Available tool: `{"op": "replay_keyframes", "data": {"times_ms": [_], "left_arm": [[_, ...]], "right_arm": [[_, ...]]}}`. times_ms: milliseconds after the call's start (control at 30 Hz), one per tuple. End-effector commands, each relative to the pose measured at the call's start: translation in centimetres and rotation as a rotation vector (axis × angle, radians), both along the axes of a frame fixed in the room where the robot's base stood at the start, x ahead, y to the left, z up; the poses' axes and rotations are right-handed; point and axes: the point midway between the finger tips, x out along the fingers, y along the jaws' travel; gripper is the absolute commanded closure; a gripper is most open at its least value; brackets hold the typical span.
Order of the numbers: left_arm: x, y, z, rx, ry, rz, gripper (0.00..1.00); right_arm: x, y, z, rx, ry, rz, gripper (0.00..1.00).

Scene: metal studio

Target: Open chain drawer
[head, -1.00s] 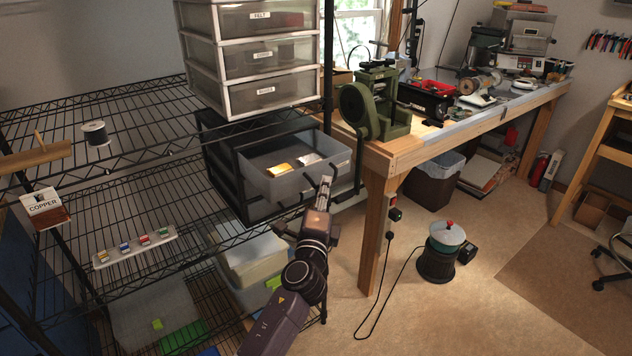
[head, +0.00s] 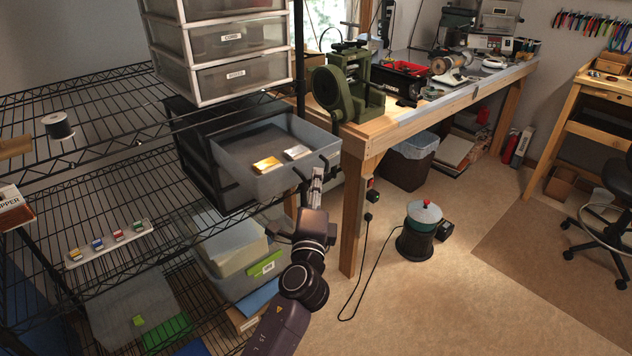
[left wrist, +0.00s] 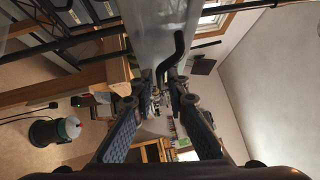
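The drawer (head: 250,181) is a translucent grey bin pulled well out of a black cabinet (head: 190,150) on the wire shelf. A gold piece (head: 266,165) and a silver piece (head: 296,153) lie inside it. I cannot read a chain label on it. My left gripper (head: 316,176) is at the black handle on the drawer's front. In the left wrist view the fingertips (left wrist: 159,76) close in on either side of the bent black handle (left wrist: 178,47), and the drawer's pale side (left wrist: 160,25) is above. My right gripper is not in view.
A white-framed drawer stack (head: 235,75) stands above the black cabinet. The wooden workbench (head: 375,142) and its leg are close to the right of the drawer. The floor before the bench is mostly clear.

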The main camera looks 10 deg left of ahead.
Motion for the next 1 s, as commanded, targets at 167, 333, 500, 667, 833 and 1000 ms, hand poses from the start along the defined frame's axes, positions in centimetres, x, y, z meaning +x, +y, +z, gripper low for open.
{"op": "replay_keyframes", "data": {"times_ms": [167,333,500,667,833,1000], "left_arm": [[0.0,0.0,0.0,0.000,-0.001,0.000,0.75],[0.0,0.0,0.0,0.000,-0.001,0.000,0.75],[-1.1,-0.1,-0.2,0.000,0.000,-0.001,0.75],[-3.8,-0.5,-0.7,-0.001,0.002,-0.001,0.75],[-7.2,-0.8,-1.2,-0.001,0.003,-0.001,0.75],[-9.8,-1.1,-1.5,-0.001,0.002,0.000,0.75]], "right_arm": [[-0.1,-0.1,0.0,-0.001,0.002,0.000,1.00],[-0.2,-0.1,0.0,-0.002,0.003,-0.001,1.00],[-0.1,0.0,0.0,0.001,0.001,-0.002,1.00],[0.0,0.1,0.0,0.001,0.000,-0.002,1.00],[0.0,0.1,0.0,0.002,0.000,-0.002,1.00],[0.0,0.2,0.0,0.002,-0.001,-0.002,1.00]]}}
